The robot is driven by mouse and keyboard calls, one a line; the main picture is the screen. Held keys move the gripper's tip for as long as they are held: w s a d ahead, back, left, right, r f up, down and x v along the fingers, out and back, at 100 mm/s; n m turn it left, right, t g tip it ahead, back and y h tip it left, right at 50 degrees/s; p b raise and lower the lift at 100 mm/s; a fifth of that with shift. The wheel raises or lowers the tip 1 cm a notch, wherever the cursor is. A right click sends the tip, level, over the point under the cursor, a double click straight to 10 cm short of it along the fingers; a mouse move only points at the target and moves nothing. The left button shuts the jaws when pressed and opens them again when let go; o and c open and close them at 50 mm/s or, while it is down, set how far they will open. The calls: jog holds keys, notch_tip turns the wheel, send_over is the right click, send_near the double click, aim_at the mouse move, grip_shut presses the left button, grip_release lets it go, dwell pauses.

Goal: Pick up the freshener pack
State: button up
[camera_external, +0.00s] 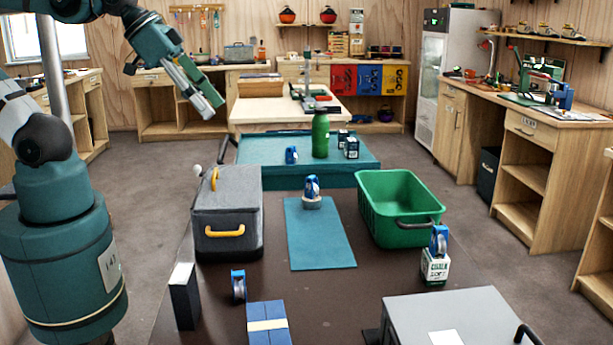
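I cannot tell for sure which thing is the freshener pack. Small boxes that could be it are a dark box with a white top (185,296) at the front left of the brown table, a white and green labelled box (435,267) under a blue pulley-like item (439,239) at the right, and two small dark and white boxes (351,147) on the teal table at the back. My gripper (213,106) is raised at the upper left, above and apart from everything on the tables. Its fingers are seen at an angle, so their opening is unclear. Nothing is visibly held.
A grey case with yellow handles (228,210), a teal mat (318,246) and a green crate (397,222) sit on the brown table (325,295). A blue strapped block (268,324) and a grey lidded box (460,315) are at the front. A green bottle (320,134) stands behind.

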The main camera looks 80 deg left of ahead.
notch_tip(320, 180, up, 3)
jog(key=n+g+h+b, duration=0.5)
jog(key=n+g+b, duration=0.25)
jog(key=n, duration=0.95)
send_over(184, 271)
notch_tip(184, 271, down, 29)
jog(key=shift+w, duration=0.1)
jog(key=shift+f, duration=0.15)
jog(key=shift+x, duration=1.15)
jog(key=shift+f, duration=0.1)
jog(key=shift+s+b+x, duration=0.2)
jog(key=shift+b+x, duration=1)
jog(key=shift+x, duration=1.35)
